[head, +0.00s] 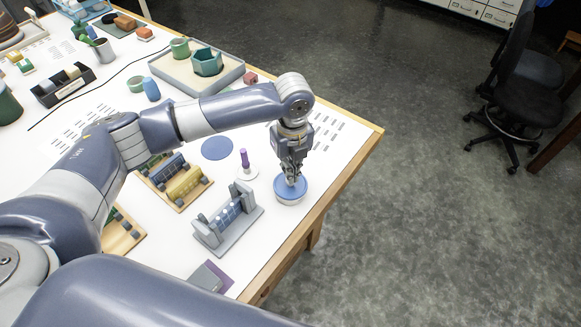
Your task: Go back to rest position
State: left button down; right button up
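My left arm reaches in from the left across the white table (268,268). My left gripper (291,174) points straight down at the table's right side. Its fingertips are directly over a small round dish or jar with a blue top (290,187) and a white lower rim. The fingers look close together, but I cannot tell whether they are shut, or whether they touch or hold the blue top. My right gripper is not in view.
Near the gripper stand a purple peg on a white base (245,165), a grey rack with blue pieces (228,219) and a flat blue disc (217,148). A grey tray (178,83) holds green pots. The table's wooden edge (343,182) is close on the right. A black chair (515,100) stands beyond.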

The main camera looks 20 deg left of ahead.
pick_arm(q)
jog(key=shift+f, duration=0.55)
jog(key=shift+r+p, duration=0.95)
jog(key=shift+r, duration=2.6)
